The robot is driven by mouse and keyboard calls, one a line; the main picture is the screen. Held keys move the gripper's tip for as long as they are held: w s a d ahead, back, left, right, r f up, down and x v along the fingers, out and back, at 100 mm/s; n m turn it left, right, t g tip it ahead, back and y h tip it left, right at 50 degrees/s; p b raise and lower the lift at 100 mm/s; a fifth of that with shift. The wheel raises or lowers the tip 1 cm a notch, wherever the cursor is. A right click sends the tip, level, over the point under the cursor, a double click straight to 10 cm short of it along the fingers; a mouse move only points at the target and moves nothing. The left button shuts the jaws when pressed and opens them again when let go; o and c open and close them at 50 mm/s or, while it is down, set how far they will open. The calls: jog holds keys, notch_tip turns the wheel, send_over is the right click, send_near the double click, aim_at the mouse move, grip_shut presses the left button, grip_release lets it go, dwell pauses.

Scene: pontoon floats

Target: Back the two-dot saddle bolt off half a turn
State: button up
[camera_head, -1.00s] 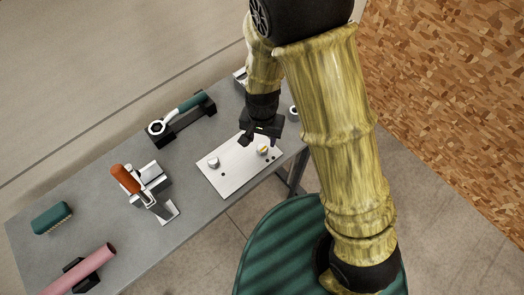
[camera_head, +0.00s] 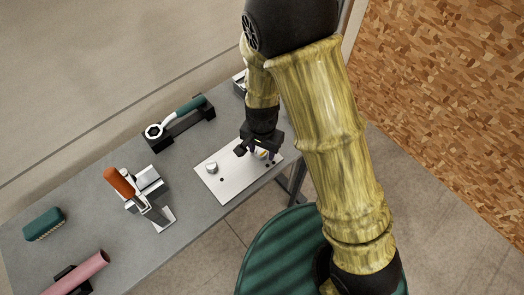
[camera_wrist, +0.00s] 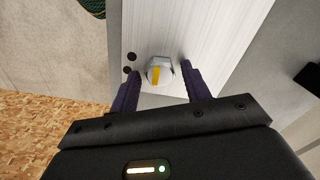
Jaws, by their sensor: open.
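A pale metal plate (camera_head: 228,182) lies on the grey bench and carries two bolts. One bolt (camera_head: 261,155) has a yellow stripe on its head and sits near the plate's right end. In the wrist view this bolt (camera_wrist: 159,71) shows beside two dark dots (camera_wrist: 129,63) on the plate. The other silver bolt (camera_head: 211,168) stands near the plate's left end, with a single dark dot near it. My gripper (camera_head: 258,153) is over the striped bolt. In the wrist view its fingers (camera_wrist: 158,80) are open, one on each side of the bolt head, with gaps visible.
A wrench with a green handle (camera_head: 188,106) rests in a black holder at the back. An orange-handled clamp (camera_head: 122,182), a green brush (camera_head: 45,223) and a pink cylinder (camera_head: 86,270) stand to the left. The bench between is clear.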

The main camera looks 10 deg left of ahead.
jog(key=m+p, duration=0.1)
jog(key=m, duration=0.1)
jog(key=m+p, duration=0.1)
jog(key=m, duration=0.2)
jog(key=m+p, duration=0.1)
jog(key=m, duration=0.1)
jog(key=shift+r, duration=0.25)
jog(key=shift+m+p, duration=0.55)
jog(key=shift+m, duration=0.35)
jog(key=shift+f+m, duration=0.25)
jog(key=shift+m, duration=0.45)
jog(key=m+p, duration=0.2)
jog(key=shift+r+m, duration=0.25)
jog(key=shift+m, duration=0.05)
jog(key=m+p, duration=0.3)
jog(key=m, duration=0.3)
jog(key=shift+m, duration=0.3)
jog(key=m, duration=0.2)
jog(key=shift+f+m, duration=0.25)
jog(key=shift+m, duration=0.15)
